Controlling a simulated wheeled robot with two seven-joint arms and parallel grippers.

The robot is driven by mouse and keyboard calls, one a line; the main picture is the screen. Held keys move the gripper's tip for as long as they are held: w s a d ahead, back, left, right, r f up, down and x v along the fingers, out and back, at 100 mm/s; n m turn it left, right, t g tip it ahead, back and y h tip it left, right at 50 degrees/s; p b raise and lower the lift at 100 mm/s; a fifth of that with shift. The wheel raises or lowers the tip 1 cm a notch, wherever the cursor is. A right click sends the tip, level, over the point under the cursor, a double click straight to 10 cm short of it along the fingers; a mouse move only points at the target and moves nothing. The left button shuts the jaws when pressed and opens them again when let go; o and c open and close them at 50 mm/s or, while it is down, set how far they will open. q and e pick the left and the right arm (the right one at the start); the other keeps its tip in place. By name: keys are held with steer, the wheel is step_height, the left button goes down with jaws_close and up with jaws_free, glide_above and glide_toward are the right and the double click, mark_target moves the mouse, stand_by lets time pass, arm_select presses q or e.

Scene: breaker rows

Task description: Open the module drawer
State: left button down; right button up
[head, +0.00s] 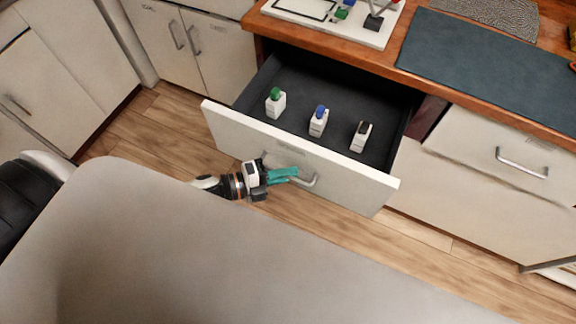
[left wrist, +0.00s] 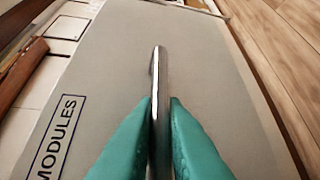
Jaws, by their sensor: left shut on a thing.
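The module drawer (head: 330,171) stands pulled out of the counter, its dark inside open to view in the head view. Three white modules stand in it: one with a green top (head: 276,104), one with a blue top (head: 318,122) and one with a black top (head: 361,137). My left gripper (head: 292,174) has its teal fingers shut on the drawer handle (head: 312,181). In the left wrist view the fingers pinch the metal handle bar (left wrist: 160,95), beside the MODULES label (left wrist: 58,140) on the drawer front. My right gripper is not in view.
A wooden counter (head: 405,82) above holds a white board (head: 335,18) with small parts and a dark mat (head: 480,58). A closed drawer (head: 500,150) is to the right. Wood floor (head: 150,130) lies open left of the drawer.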

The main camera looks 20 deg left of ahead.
arm_select(q)
steer(key=shift+s, duration=0.25)
steer(key=c, duration=1.5)
jaws_free()
steer(key=b+v, duration=0.1)
steer(key=v, duration=1.1)
